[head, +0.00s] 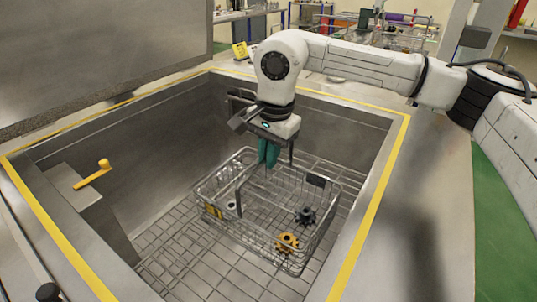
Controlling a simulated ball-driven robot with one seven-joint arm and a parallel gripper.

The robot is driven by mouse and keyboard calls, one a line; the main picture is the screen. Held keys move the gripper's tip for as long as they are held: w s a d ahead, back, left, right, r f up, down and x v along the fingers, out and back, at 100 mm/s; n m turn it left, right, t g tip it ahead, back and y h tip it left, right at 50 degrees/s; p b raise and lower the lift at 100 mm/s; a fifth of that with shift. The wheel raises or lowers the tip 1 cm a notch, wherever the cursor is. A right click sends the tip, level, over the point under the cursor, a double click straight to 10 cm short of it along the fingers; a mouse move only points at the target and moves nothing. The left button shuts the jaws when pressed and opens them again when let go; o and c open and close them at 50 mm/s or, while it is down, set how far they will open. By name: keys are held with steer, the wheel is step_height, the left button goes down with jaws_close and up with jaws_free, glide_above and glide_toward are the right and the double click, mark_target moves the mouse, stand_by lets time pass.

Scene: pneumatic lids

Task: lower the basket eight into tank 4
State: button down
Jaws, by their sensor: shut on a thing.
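A wire basket (247,222) is inside an open steel tank (165,170) with a yellow stripe around its rim. The basket holds a yellow-orange gear part (287,242), a dark gear part (305,215) and a small pale ring (231,205). A yellow tag sits on its near left side, too small to read. My gripper (268,153) points down into the tank, its teal fingers shut on the basket's handle (240,185). The basket looks roughly level. I cannot tell whether its bottom touches the grid floor (190,258) below. No tank number is readable.
A raised steel lid (100,60) stands at the back left. A yellow lever (95,173) sits on a steel block at the tank's left wall. The tank's right rim is near my arm. Bare grid shows left of the basket.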

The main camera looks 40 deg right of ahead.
steer(key=shift+s+f+b, duration=0.15)
steer(key=shift+f+b, duration=0.4)
steer(key=shift+f, duration=0.35)
stand_by(0.3)
steer(key=c, duration=1.6)
jaws_free()
steer(key=shift+o, duration=0.8)
steer(key=shift+w+f, duration=0.15)
steer(key=shift+w, duration=0.05)
steer(key=o, duration=0.3)
steer(key=shift+r, duration=0.25)
steer(key=shift+s, duration=0.1)
steer(key=r+p, duration=0.3)
steer(key=r, duration=0.4)
steer(key=r+p, duration=0.3)
steer(key=r, duration=0.5)
steer(key=s+r+p, duration=0.1)
steer(key=r+p, duration=0.2)
steer(key=r, duration=0.4)
steer(key=shift+d+r+p, duration=0.1)
steer(key=shift+r+p, duration=0.25)
steer(key=shift+s+f, duration=0.1)
steer(key=shift+s, duration=0.05)
